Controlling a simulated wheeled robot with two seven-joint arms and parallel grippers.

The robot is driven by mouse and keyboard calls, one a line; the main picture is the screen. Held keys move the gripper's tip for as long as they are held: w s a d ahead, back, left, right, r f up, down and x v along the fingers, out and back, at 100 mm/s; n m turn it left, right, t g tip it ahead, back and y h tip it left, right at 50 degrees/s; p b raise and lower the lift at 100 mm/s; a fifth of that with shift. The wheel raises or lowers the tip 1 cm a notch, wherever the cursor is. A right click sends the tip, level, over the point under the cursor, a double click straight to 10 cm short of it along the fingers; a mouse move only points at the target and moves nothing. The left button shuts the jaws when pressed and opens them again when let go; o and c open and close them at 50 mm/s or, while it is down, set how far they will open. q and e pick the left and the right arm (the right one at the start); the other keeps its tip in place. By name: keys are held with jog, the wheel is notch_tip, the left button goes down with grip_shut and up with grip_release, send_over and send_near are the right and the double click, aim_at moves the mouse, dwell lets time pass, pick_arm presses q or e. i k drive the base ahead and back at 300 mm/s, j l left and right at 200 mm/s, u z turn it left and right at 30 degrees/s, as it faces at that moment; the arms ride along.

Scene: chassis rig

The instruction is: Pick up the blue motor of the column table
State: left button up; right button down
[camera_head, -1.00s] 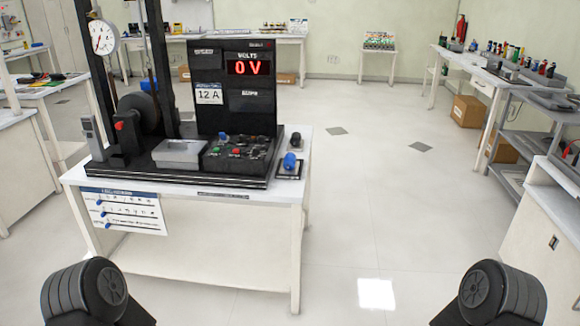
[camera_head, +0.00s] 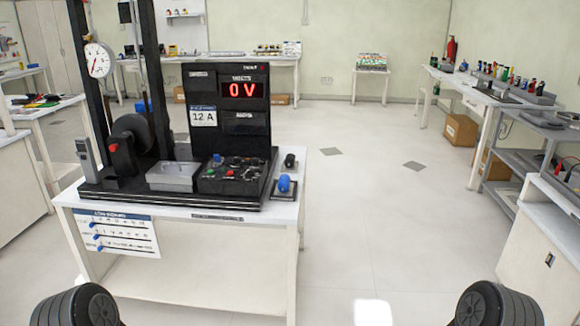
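A small blue motor (camera_head: 284,183) sits on a dark square pad near the right end of the white table (camera_head: 200,243) that carries the black column rig. A small black cylinder (camera_head: 290,160) is just behind it. Parts of my two arms show at the bottom left and bottom right corners of the picture, well in front of the table and apart from it. Neither of my grippers is in view.
The rig's black panel (camera_head: 228,110) reads 0 V, beside a round dial (camera_head: 99,60) and a grey tray (camera_head: 173,177). Open floor (camera_head: 365,220) lies right of the table. A grey shelf unit (camera_head: 510,165) and a white cabinet (camera_head: 545,245) stand at the right.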

aim_at(284, 187)
jog(key=i+l, duration=0.3)
jog(key=i, duration=0.15)
jog(key=i+l+z, duration=0.1)
jog(key=i+l, duration=0.2)
jog(key=i, duration=0.2)
jog(key=i+l, duration=0.3)
jog(key=i, duration=0.15)
jog(key=i+l+z, duration=0.1)
jog(key=i+l, duration=0.15)
jog(key=i, duration=0.25)
jog(key=i+l, duration=0.25)
jog(key=i, duration=0.25)
